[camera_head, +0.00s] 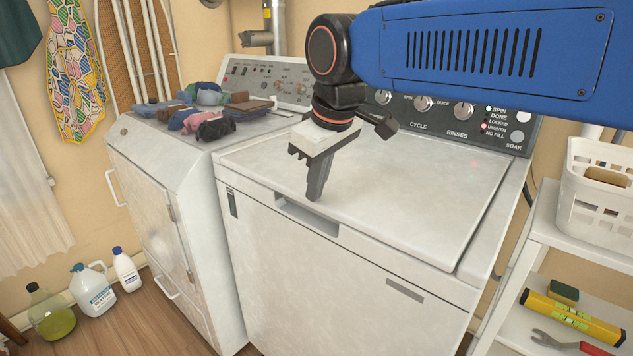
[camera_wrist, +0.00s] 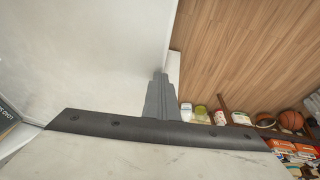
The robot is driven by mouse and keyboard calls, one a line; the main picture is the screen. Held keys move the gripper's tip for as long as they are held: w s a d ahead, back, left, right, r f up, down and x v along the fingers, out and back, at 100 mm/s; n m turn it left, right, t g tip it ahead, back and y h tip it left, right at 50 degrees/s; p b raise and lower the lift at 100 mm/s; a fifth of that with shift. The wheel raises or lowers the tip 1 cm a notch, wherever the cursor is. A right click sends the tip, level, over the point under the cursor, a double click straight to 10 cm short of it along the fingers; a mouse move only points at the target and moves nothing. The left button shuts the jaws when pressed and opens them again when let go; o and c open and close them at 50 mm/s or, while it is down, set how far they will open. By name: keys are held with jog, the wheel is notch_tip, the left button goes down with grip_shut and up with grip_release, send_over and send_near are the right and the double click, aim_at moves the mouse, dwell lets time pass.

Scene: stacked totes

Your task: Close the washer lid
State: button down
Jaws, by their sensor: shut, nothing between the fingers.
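The white washer (camera_head: 340,270) stands in the middle of the head view. Its lid (camera_head: 400,185) lies flat and looks level with the washer top, with no raised edge visible. My gripper (camera_head: 314,194) points down over the lid's front edge, beside the recessed handle slot (camera_head: 306,216). Its fingers are together with nothing between them. I cannot tell whether the fingertips touch the lid. In the wrist view the closed fingers (camera_wrist: 160,85) show at the edge of a white surface, with the wood floor beyond.
A second white machine (camera_head: 170,220) stands to the left with folded clothes (camera_head: 205,112) on top. A white shelf (camera_head: 580,250) with a basket (camera_head: 602,185) stands close on the right. Bottles (camera_head: 95,288) stand on the floor at left. The floor in front is partly clear.

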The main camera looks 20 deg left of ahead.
jog(key=shift+s+f, duration=0.1)
jog(key=shift+f, duration=0.7)
jog(key=w+a+v, duration=0.1)
jog(key=v, duration=1.4)
jog(key=shift+w+a+r, duration=0.15)
jog(key=shift+a+r, duration=0.15)
jog(key=shift+r, duration=0.25)
